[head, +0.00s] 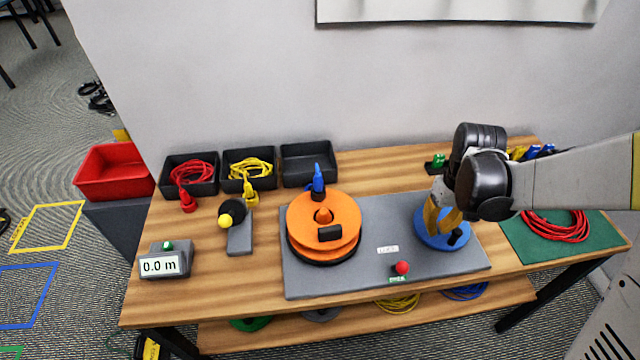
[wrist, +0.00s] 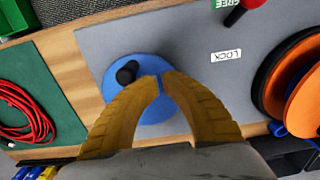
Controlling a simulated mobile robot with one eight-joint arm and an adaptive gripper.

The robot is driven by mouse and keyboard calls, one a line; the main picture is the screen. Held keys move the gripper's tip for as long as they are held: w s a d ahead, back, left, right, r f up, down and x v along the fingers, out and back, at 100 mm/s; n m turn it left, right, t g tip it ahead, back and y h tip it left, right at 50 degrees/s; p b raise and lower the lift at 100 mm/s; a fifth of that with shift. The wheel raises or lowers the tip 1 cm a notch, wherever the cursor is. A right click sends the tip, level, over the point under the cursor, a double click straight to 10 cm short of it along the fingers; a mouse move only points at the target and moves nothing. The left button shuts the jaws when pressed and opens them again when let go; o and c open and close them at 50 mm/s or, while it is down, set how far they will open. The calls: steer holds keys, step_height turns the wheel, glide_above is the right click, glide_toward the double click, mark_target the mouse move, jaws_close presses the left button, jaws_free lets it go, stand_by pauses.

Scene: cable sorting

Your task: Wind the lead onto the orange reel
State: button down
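The orange reel (head: 318,212) lies flat on a grey board, with a black block and a raised hub on top; part of it shows in the wrist view (wrist: 290,72). A blue plug (head: 318,180) stands upright behind it. A blue disc (head: 428,238) with a black knob (head: 458,238) sits at the board's right; it also shows in the wrist view (wrist: 120,105). My gripper (wrist: 163,77) is over the blue disc, beside the knob, its yellow fingertips nearly together. Nothing clear is held. No lead shows running between disc and reel; a red lead (head: 555,226) lies coiled on the green mat.
A red-topped lever (head: 402,267) and a LOCK label (head: 387,250) are on the grey board (head: 365,285). A meter reading 0.0 m (head: 163,262) and a grey stand with a black-and-yellow piece (head: 238,240) stand left. Black trays (head: 310,165) line the back, two holding leads.

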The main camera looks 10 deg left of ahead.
step_height(320, 180, up, 7)
steer(key=p, duration=0.4)
steer(key=shift+s+p, duration=0.35)
steer(key=shift+s, duration=0.05)
steer(key=shift+d+f, duration=0.1)
